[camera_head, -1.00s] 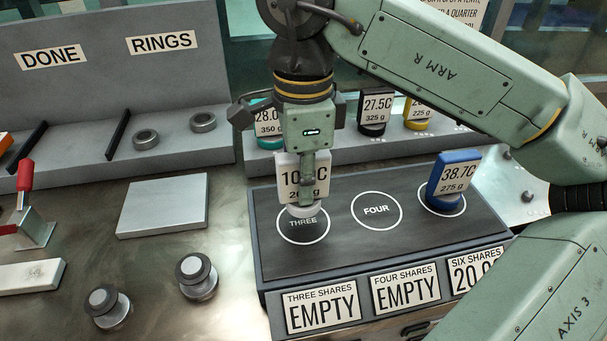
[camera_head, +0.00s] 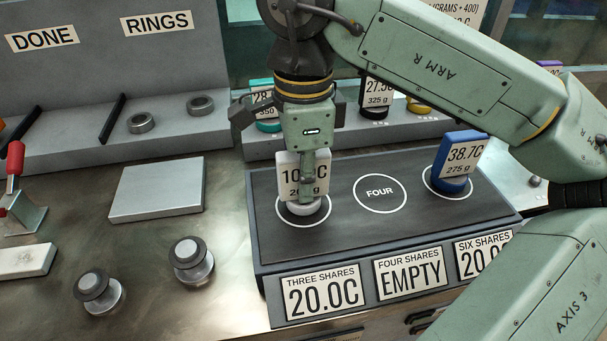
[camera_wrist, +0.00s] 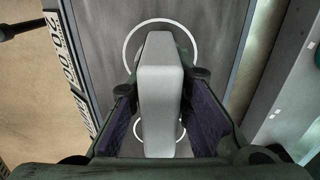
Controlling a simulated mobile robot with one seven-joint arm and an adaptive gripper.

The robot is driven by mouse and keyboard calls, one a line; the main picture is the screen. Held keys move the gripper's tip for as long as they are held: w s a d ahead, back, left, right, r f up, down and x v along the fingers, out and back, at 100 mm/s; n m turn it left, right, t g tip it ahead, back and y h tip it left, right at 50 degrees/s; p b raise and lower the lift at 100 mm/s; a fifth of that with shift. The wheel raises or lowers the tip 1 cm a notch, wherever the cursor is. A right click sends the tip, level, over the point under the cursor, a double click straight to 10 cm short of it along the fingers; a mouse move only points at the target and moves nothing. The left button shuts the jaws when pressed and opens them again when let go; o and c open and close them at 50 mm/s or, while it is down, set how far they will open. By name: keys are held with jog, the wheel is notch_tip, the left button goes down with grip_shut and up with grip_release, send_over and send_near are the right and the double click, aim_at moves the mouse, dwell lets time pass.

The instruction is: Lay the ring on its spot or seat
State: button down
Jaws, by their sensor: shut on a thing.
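Two grey metal rings lie on the shelf under the RINGS label, one nearer (camera_head: 141,123) and one farther back (camera_head: 200,105). My gripper (camera_head: 307,185) is shut on a white tagged piece (camera_head: 287,163) and is away from both rings. The white piece stands upright with its round base in the left circle of the dark board (camera_head: 340,232). In the wrist view the white piece (camera_wrist: 161,85) sits between the two finger pads. Part of its tag is hidden by my gripper.
A blue tagged piece (camera_head: 456,165) stands in the right circle; the FOUR circle is empty. Two metal knobbed weights (camera_head: 190,260) and (camera_head: 98,292), a pale flat plate (camera_head: 157,189) and a red-handled clamp (camera_head: 20,195) are on the bench at left. More tagged pieces stand behind the board.

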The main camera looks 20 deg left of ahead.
jog(key=shift+f, duration=0.2)
jog(key=c, duration=1.4)
grip_release()
jog(key=shift+r, duration=0.15)
notch_tip(320, 180, up, 12)
jog(key=shift+f, duration=0.1)
